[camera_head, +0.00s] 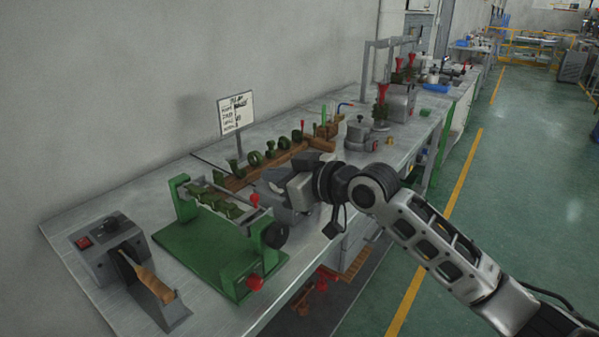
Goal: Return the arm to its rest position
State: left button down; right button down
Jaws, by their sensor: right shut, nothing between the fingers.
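My right arm (430,235) comes in from the lower right and reaches over the front edge of the workbench (95,205). My right gripper (272,187) is at its end, above the bench, just behind the green clamp fixture (205,250). The gripper is shut with nothing held; its fingertips are small and hard to make out against the grey things behind. I cannot tell whether it touches anything. My left gripper is not in view.
A wooden rack (235,180) with green pieces lies behind the gripper. A sign (236,112) stands at the back. The green floor (520,200) at the right is clear.

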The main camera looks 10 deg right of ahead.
jog(key=v, duration=0.6)
jog(key=f, duration=0.3)
jog(key=s+f+m, duration=0.1)
jog(key=f, duration=0.2)
jog(key=s+f+m+h, duration=0.1)
jog(key=f, duration=0.2)
jog(key=shift+s+f+b, duration=0.25)
jog(key=shift+f+b, duration=0.05)
jog(key=shift+b, duration=0.1)
jog(key=s+d+f+m+h, duration=0.2)
jog(key=s+d+f+h, duration=0.1)
jog(key=s+f, duration=0.8)
jog(key=s+d+f+m+h, duration=0.3)
jog(key=s+f, duration=0.8)
jog(key=f, duration=0.3)
jog(key=shift+s+d+g+h, duration=0.2)
jog(key=shift+s+g+h, duration=0.1)
jog(key=shift+g+h, duration=0.1)
